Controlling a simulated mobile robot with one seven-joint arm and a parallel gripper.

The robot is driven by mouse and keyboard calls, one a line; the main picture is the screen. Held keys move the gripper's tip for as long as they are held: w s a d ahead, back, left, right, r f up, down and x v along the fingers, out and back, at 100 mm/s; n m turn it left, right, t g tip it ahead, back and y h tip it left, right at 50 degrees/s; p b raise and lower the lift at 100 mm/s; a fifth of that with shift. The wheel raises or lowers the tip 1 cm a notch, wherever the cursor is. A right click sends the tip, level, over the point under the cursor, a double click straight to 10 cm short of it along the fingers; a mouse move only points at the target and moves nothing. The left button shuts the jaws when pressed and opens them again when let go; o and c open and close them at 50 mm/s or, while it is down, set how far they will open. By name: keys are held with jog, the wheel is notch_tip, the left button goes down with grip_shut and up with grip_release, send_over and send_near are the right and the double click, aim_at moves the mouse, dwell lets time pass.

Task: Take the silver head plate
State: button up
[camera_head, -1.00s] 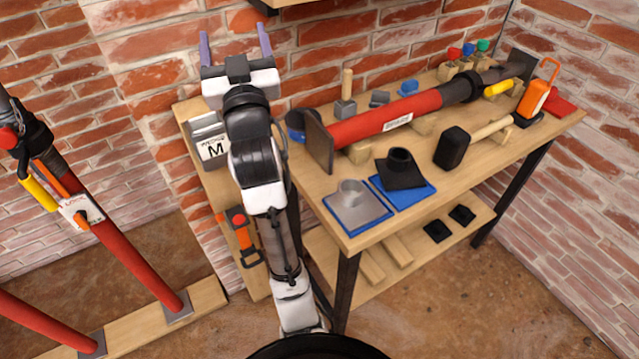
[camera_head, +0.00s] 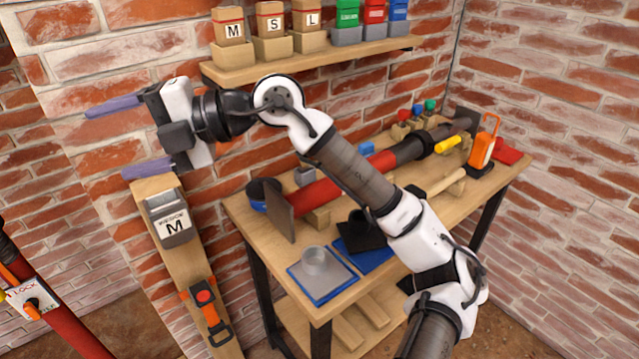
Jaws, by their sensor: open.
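The silver head plate (camera_head: 309,272) is a flat square plate with a short round socket. It lies on a blue mat (camera_head: 325,298) at the front left corner of the workbench. My gripper (camera_head: 104,138) is open and empty, up to the left of the bench near the brick wall. Its two purple-grey fingers point left, well away from the plate. A black head plate (camera_head: 352,241) lies on a second blue mat (camera_head: 376,262) beside the silver one, partly hidden by my arm.
A red prop (camera_head: 318,196) lies along the bench. A wooden shelf (camera_head: 318,58) with labelled boxes hangs above. A grey box marked M (camera_head: 172,226) and an orange tool (camera_head: 209,309) are on an upright board left of the bench. A prop (camera_head: 62,325) stands at lower left.

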jog(key=w+d+f+m+t+h, duration=0.2)
jog(key=w+d+f+h, duration=0.15)
jog(key=f, duration=0.35)
jog(key=m+h, duration=0.7)
jog(key=h, duration=0.6)
send_over(314, 256)
jog(key=s, duration=0.2)
notch_tip(314, 256, down, 12)
jog(key=shift+t+y, duration=0.25)
jog(key=shift+t, duration=0.15)
jog(key=shift+s+f+p, duration=0.1)
jog(key=shift+f+p, duration=2.2)
jog(key=shift+f, duration=4.2)
jog(key=c, duration=1.4)
jog(key=shift+o, duration=0.2)
jog(key=shift+r, duration=0.1)
